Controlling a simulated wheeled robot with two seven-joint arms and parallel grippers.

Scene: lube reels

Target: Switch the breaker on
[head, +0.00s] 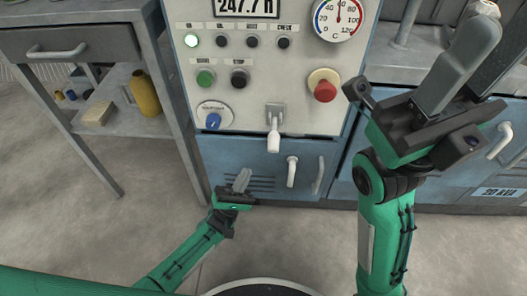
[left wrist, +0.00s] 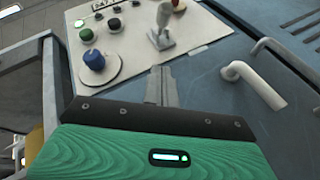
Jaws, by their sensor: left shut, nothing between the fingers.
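The breaker's white lever (head: 273,140) hangs downward from its grey mount (head: 275,113) on the control panel (head: 250,80). In the left wrist view the lever (left wrist: 164,14) stands beyond my fingers. My left gripper (head: 241,180) is shut and empty, below and to the left of the lever, in front of the blue cabinet face. Its closed fingers also show in the left wrist view (left wrist: 161,86), apart from the lever. My right gripper (head: 497,35) is raised at the right, its two fingers apart and empty, far from the lever; one fingertip is cut off by the frame.
The panel also bears a blue knob (head: 213,120), a red stop button (head: 325,90), a green button (head: 205,78) and a lit green lamp (head: 192,40). White handles (head: 292,172) stick out below the lever. A shelf bench (head: 125,110) stands at the left.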

